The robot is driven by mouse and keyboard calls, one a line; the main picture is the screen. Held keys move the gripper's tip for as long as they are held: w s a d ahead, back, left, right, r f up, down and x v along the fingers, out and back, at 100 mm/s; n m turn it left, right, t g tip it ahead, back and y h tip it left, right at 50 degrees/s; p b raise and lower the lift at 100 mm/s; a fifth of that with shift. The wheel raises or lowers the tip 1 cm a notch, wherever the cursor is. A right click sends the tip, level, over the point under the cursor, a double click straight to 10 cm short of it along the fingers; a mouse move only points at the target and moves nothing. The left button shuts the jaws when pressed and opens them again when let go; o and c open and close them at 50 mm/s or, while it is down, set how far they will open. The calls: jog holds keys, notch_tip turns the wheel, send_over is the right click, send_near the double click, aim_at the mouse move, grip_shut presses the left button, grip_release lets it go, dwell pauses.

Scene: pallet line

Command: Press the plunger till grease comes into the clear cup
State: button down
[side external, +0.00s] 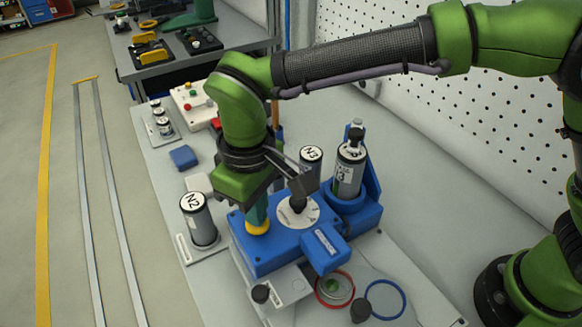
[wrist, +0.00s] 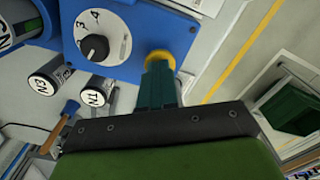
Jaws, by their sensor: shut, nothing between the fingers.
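The plunger appears to be the yellow round cap (side external: 257,230) on top of the blue dispenser box (side external: 262,257); it also shows in the wrist view (wrist: 160,56). My gripper (side external: 257,221) points down with its teal fingers shut and empty. Its fingertips (wrist: 159,64) are right at the yellow cap and hide part of it. I cannot tell how far the cap is pressed. A round clear cup (side external: 322,298) with a red rim stands at the front of the box. A green patch shows inside it, but I cannot tell whether it is grease.
A white dial (side external: 315,215) with a black knob sits beside the cap. A grease cartridge (side external: 349,172) stands in a blue holder behind. Canister N2 (side external: 198,219) stands left, N3 (side external: 311,158) behind. A blue ring (side external: 367,301) and black knobs lie in front. The bench is clear at right.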

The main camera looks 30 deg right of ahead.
jog(key=shift+r, duration=3.5)
jog(key=d+r+m, duration=0.1)
jog(key=d, duration=0.4)
jog(key=d+r+m+t+y, duration=0.1)
jog(key=d+r, duration=0.1)
jog(key=d, duration=0.4)
jog(key=d+r+m+t+y, duration=0.1)
jog(key=d+r, duration=0.1)
jog(key=d, duration=0.4)
jog(key=shift+w+r+m, duration=0.25)
jog(key=shift+w+m, duration=0.15)
jog(key=s+d+f+m+t, duration=0.2)
jog(key=s+d+m, duration=0.1)
jog(key=d, duration=0.5)
jog(key=s+d+f+m+t, duration=0.2)
jog(key=s+d+m+t, duration=0.1)
jog(key=s+d, duration=0.3)
jog(key=shift+d, duration=1)
